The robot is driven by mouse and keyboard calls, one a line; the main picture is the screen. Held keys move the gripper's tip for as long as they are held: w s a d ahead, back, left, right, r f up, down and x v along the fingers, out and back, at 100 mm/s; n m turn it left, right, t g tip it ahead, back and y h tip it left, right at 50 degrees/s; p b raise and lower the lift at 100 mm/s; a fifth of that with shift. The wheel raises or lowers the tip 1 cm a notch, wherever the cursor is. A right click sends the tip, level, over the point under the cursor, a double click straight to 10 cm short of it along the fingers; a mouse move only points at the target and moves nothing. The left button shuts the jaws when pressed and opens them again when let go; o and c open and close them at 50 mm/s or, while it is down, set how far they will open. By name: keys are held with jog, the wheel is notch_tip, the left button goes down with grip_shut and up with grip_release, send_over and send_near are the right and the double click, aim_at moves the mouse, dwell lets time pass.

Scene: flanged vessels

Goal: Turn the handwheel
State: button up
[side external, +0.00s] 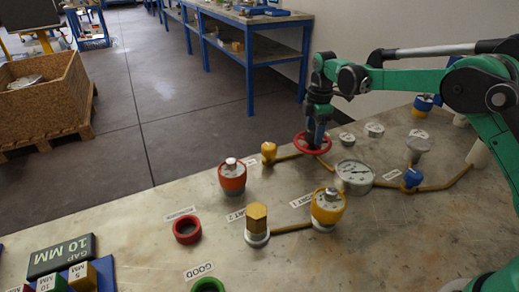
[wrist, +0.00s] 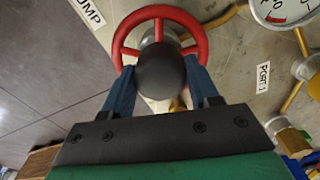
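The red handwheel (side external: 313,144) lies low over the bench top in the side view. It also shows at the top of the wrist view (wrist: 201,43), with a silver hub part behind a dark round piece (wrist: 162,72). My gripper (side external: 316,138) points down at the wheel from above. In the wrist view its two blue fingers (wrist: 160,72) stand wide apart, one on each side of the dark round piece, with their tips at the near part of the wheel. I cannot tell whether the fingers touch the wheel. The tips are partly hidden.
A pressure gauge (side external: 355,174) stands close to the wheel, on the right. Brass-coloured pipes run along the bench. A red-collared vessel (side external: 232,177) and a yellow one (side external: 327,207) stand nearer the front.

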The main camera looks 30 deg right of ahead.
jog(key=c, duration=0.5)
jog(key=shift+c, duration=0.2)
jog(key=shift+m, duration=0.4)
jog(key=m, duration=0.4)
jog(key=shift+m, duration=0.3)
jog(key=m, duration=0.5)
jog(key=shift+m, duration=0.3)
jog(key=m, duration=1.2)
jog(key=shift+m, duration=0.3)
